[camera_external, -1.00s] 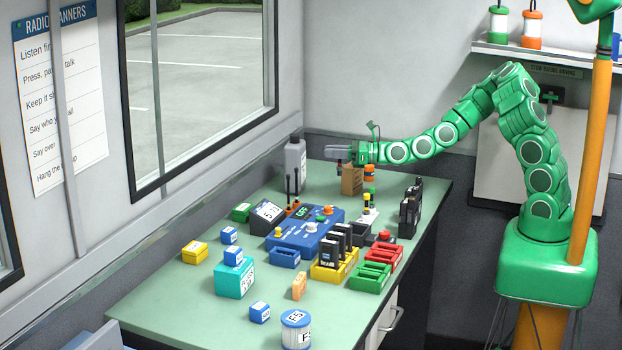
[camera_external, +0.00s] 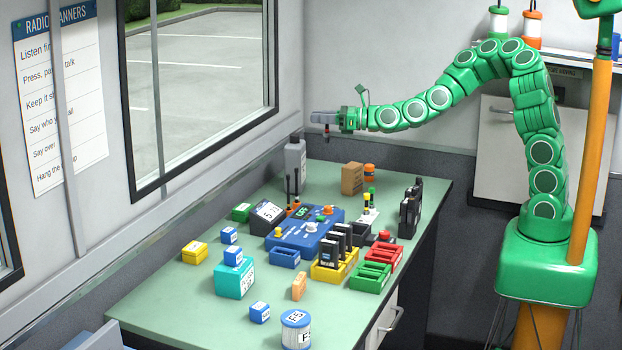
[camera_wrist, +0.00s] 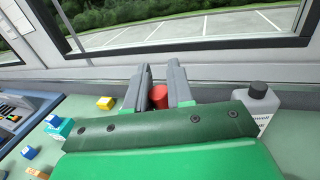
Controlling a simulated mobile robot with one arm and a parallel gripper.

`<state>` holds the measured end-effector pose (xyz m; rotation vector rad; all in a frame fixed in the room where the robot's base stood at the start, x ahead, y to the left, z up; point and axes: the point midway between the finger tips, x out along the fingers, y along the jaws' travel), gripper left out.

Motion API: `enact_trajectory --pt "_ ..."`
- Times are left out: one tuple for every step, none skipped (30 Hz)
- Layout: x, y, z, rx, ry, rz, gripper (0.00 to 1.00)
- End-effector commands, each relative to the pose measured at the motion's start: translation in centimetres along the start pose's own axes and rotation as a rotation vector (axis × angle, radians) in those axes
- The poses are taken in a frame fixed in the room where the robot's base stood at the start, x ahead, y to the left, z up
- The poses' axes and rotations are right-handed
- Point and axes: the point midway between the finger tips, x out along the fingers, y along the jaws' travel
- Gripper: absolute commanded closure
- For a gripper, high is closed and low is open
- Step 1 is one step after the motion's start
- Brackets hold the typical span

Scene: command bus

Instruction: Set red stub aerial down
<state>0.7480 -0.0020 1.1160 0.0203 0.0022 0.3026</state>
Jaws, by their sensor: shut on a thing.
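My gripper (camera_external: 318,117) is raised above the far end of the green table (camera_external: 180,305), near the window. It is shut on the red stub aerial, whose round red end (camera_wrist: 158,96) shows between the two grey fingers in the wrist view. In the external view only a small, dark part of the aerial (camera_external: 326,131) hangs below the fingers. It is clear of the table, above and to the right of a grey bottle. The rest of the aerial is hidden by the fingers and the green wrist.
The grey bottle (camera_external: 295,160) stands at the back; it also shows in the wrist view (camera_wrist: 262,110). A cardboard box (camera_external: 352,179) and orange jar (camera_external: 369,172) stand nearby. A blue radio console (camera_external: 290,237), yellow tray (camera_external: 335,267) and several small boxes crowd the middle. The front left is clear.

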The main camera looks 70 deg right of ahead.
Motion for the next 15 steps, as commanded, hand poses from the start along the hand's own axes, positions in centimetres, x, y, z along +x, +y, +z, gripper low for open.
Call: enact_trajectory --pt "0.0 0.2 0.2 -0.001 0.000 0.000 1.00" --pt "0.0 0.2 0.2 0.000 0.000 -0.002 1.00" --pt "0.1 0.2 0.2 0.001 0.001 -0.004 1.00" --pt "0.1 0.2 0.1 0.002 0.001 -0.006 1.00" --pt "0.2 0.3 -0.1 0.003 0.001 -0.008 1.00" --pt "0.4 0.3 -0.4 0.005 0.000 -0.012 1.00" --pt "0.5 0.3 -0.7 0.007 0.000 -0.016 1.00" --pt "0.7 0.3 -1.0 0.009 -0.002 -0.022 1.00" --pt "0.9 0.3 -1.6 0.014 -0.004 -0.032 1.00" --pt "1.1 0.2 -2.1 0.017 -0.006 -0.039 1.00" --pt "1.3 0.2 -2.6 0.020 -0.006 -0.047 1.00" --pt "1.5 0.2 -3.4 0.024 -0.006 -0.059 1.00" --pt "1.7 0.1 -3.9 0.026 -0.008 -0.070 1.00" --pt "1.9 0.1 -4.4 0.027 -0.012 -0.081 1.00" --pt "2.1 0.0 -5.1 0.030 -0.013 -0.094 1.00"
